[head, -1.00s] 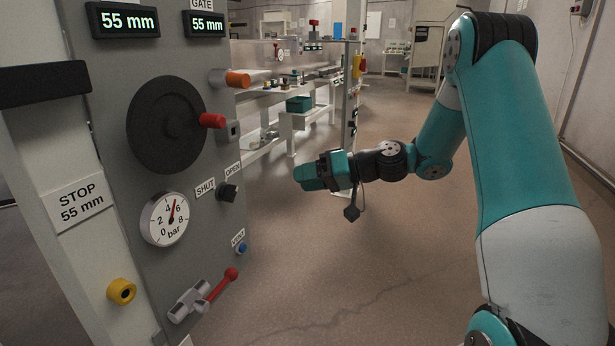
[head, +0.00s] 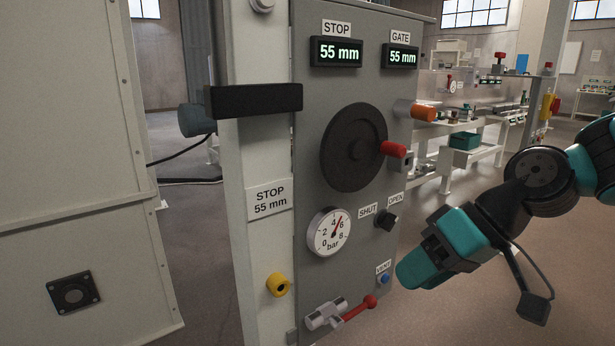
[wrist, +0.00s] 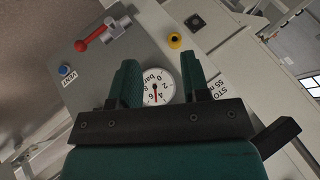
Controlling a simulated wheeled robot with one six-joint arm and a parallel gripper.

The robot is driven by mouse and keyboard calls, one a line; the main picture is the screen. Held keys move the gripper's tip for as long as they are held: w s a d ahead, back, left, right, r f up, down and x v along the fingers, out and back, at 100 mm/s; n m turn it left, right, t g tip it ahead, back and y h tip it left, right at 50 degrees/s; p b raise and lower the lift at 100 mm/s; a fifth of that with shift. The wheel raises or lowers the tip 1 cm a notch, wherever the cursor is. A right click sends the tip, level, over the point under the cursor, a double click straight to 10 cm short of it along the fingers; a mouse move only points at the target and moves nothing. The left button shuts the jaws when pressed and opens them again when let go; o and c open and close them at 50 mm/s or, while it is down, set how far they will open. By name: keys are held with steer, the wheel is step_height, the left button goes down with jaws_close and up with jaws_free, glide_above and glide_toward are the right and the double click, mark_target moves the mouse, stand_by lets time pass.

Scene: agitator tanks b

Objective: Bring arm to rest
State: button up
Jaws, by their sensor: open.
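My gripper (head: 418,268) is at the right of the head view, in front of the lower right part of the grey control panel (head: 315,170). In the wrist view my gripper (wrist: 160,72) shows two teal fingers standing apart with nothing held between them. The pressure gauge (wrist: 160,86) shows through the gap, behind the fingers. My arm reaches in from the right edge of the head view. Whether the gripper touches the panel cannot be told, but it looks apart from it.
A black bar (head: 254,100) juts out at left. Shelving (head: 462,158) stands behind; open floor (head: 560,260) lies at right.

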steer(key=s+n+g+h, duration=0.1)
steer(key=s+h, duration=0.3)
steer(key=s, duration=0.9)
step_height(320, 180, up, 29)
steer(key=p, duration=2.8)
steer(key=shift+s+a+f+p, duration=0.2)
steer(key=shift+s+p, duration=0.1)
